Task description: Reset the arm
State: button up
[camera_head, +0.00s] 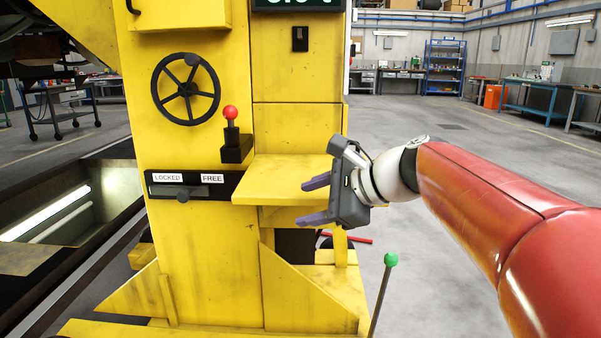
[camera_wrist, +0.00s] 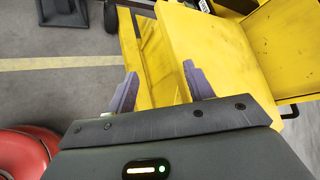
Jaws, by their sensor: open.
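My gripper (camera_head: 316,201) is at the right side of the yellow lifting machine (camera_head: 210,260), in front of its small yellow shelf (camera_head: 285,180). The two purple fingers are spread apart with nothing between them. In the wrist view my gripper (camera_wrist: 158,88) is also open and empty, with the shelf (camera_wrist: 215,45) just beyond and to the right of the fingers. My red arm reaches in from the right of the head view. I cannot tell whether a finger touches the machine.
The machine bears a black handwheel (camera_head: 186,89), a red-knobbed lever (camera_head: 231,125) and a LOCKED/FREE slider (camera_head: 184,192). A green-knobbed lever (camera_head: 386,275) stands below my gripper. A pit (camera_head: 70,205) lies at left. The floor at right (camera_head: 420,120) is open, with workbenches (camera_head: 530,95) farther back.

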jog(key=s+d+f+n+h, duration=0.5)
jog(key=s+d+f+n, duration=0.1)
jog(key=s+f+n, duration=0.2)
jog(key=s+d+f+n+g+h+p, duration=0.1)
jog(key=s+d+f+n+h, duration=0.4)
jog(key=s+f, duration=0.5)
jog(key=s+d+n, duration=0.2)
jog(key=s+n, duration=0.1)
jog(key=shift+s, duration=0.3)
jog(key=shift+d, duration=0.1)
